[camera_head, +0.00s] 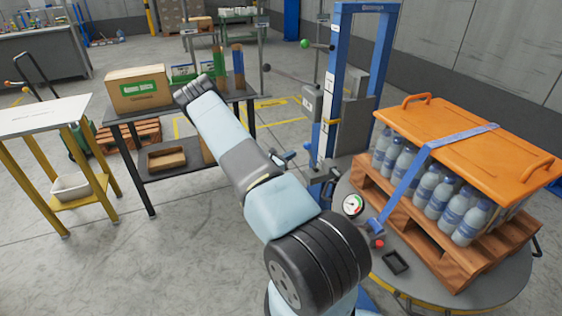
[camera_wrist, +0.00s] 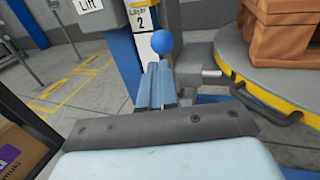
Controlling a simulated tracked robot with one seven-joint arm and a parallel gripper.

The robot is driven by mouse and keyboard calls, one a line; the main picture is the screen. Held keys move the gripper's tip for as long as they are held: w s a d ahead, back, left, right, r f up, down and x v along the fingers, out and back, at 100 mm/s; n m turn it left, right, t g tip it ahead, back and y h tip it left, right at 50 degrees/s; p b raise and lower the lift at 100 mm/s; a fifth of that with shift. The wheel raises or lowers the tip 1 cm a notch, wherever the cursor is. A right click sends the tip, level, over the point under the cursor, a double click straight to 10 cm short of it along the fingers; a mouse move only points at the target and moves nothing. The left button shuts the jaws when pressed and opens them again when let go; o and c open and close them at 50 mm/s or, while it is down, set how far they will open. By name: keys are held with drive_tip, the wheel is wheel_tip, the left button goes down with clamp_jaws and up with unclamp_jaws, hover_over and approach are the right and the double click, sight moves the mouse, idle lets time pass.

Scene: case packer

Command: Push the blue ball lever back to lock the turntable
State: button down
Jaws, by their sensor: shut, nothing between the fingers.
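The blue ball (camera_wrist: 162,41) of the lever shows in the wrist view, just beyond my fingertips, in front of a white label. Whether the fingers touch it I cannot tell. My gripper (camera_wrist: 157,72) is shut and empty, pointing toward the ball. The lever's stem is hidden behind the fingers. The round grey turntable (camera_head: 491,290) stands at the right in the head view, and its yellow-edged rim (camera_wrist: 238,72) is right of my gripper in the wrist view. In the head view I cannot make out the blue ball clearly.
A wooden pallet (camera_head: 425,240) of bottles under an orange lid (camera_head: 455,130) sits on the turntable. A blue mast (camera_head: 335,75) stands behind it. A black handle (camera_wrist: 265,108) juts from the turntable's edge. A dark table (camera_head: 185,110) with a box (camera_head: 138,90) stands left.

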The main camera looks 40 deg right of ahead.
drive_tip(key=shift+w+d, duration=0.15)
drive_tip(key=shift+d, duration=1.3)
drive_tip(key=shift+w+d, duration=0.15)
drive_tip(key=shift+d, duration=1.3)
